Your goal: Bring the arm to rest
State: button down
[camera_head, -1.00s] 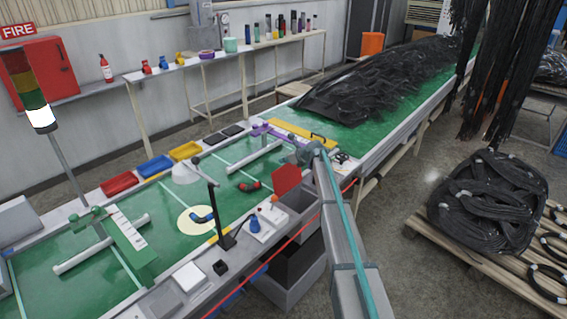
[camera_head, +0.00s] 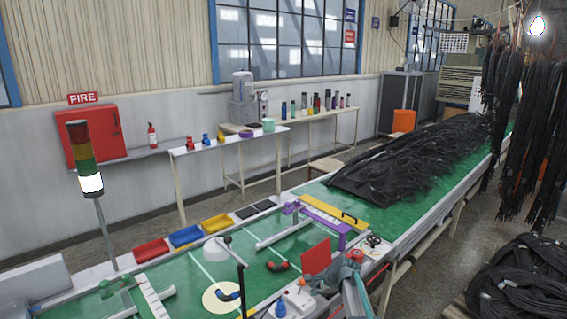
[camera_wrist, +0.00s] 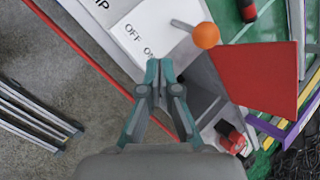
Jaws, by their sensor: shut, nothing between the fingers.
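My gripper (camera_wrist: 160,72) shows in the wrist view with its two teal-and-grey fingers together at the tips and nothing between them. It is above the white switch box (camera_wrist: 145,28) marked OFF and ON. A lever with an orange ball (camera_wrist: 206,35) stands to the right of the fingertips. In the head view my gripper (camera_head: 330,277) is at the near edge of the green bench, close to the red panel (camera_head: 316,257). Part of my arm shows at the bottom of that view. I cannot make out the fingers there.
The red panel (camera_wrist: 256,80) stands right of my gripper in the wrist view. Red, blue and yellow trays (camera_head: 215,222) line the bench's far side. A black hose pile (camera_head: 410,160) covers the far bench; hoses (camera_head: 535,150) hang at right. Grey floor (camera_wrist: 50,90) lies left.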

jog(key=s+d+f+n+g+h, duration=0.15)
jog(key=s+n, duration=0.35)
jog(key=s, duration=0.6)
jog(key=s+d+f+n+g+h, duration=0.1)
jog(key=s+f+n+h, duration=0.3)
jog(key=s, duration=0.8)
jog(key=s+d+f+n+g+y, duration=0.1)
jog(key=s+n+g, duration=0.1)
jog(key=s+n, duration=0.7)
jog(key=s+f+m+g+b, duration=0.1)
jog(key=s+f+g+b, duration=0.2)
jog(key=s+f, duration=0.9)
jog(key=s+f+m+g+b, duration=0.1)
jog(key=s+f+g+b, duration=0.3)
jog(key=s+f, duration=0.9)
jog(key=s, duration=0.6)
jog(key=shift+s+d+f, duration=0.25)
jog(key=shift+s+f, duration=0.05)
